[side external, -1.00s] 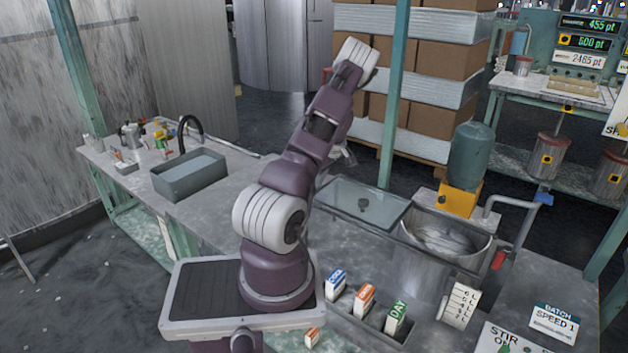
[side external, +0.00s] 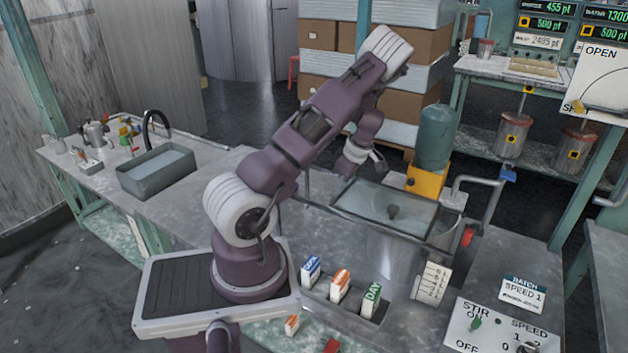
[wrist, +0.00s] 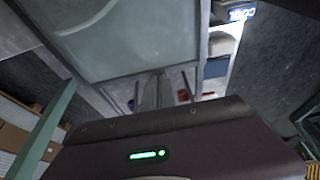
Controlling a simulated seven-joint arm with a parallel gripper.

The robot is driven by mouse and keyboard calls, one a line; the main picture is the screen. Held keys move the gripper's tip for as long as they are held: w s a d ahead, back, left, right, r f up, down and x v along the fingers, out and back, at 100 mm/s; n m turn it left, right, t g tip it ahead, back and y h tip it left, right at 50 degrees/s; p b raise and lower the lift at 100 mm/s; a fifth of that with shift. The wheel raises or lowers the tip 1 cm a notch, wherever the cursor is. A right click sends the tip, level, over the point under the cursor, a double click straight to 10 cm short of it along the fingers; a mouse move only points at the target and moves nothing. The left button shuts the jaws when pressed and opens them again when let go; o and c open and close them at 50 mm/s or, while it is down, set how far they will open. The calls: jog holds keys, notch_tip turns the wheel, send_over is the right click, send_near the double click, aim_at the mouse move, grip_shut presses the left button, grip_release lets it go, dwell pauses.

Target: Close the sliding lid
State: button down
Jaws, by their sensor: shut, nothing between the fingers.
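A strip of the vat's rim shows past the lid's right end. My gripper is beyond the lid's far left part, below my wrist; its fingertips are hard to make out there. In the wrist view the lid (wrist: 140,40) fills the upper middle. My gripper (wrist: 158,88) is shut and empty, close to the lid's edge; contact cannot be told.
A yellow-based green tank (side external: 436,140) stands behind the vat, with a bent pipe (side external: 480,182) at its right. Several labelled boxes (side external: 340,285) stand in front. A sink (side external: 155,172) is at the left. The counter between the sink and my base is clear.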

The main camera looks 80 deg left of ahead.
aim_at(347, 197)
jog(key=w+d, duration=0.5)
jog(key=shift+w+d, duration=0.15)
jog(key=shift+w+d, duration=0.1)
jog(key=shift+w, duration=0.05)
jog(key=s+a, duration=0.3)
jog(key=v, duration=1)
jog(key=s+d+r+m+t+h, duration=0.1)
jog(key=d+r+m+t+h, duration=0.15)
jog(key=d+r+m, duration=0.75)
jog(key=s+d+r+m+t+h, duration=0.1)
jog(key=s+d+r+m+t, duration=0.25)
jog(key=d, duration=0.95)
jog(key=s+d+r+m+t, duration=0.2)
jog(key=s+d+r+m, duration=0.2)
jog(key=s+d+m, duration=0.6)
jog(key=s+m+y, duration=0.1)
jog(key=m, duration=0.2)
jog(key=shift+s+d+r, duration=0.25)
jog(key=shift+s+d, duration=0.15)
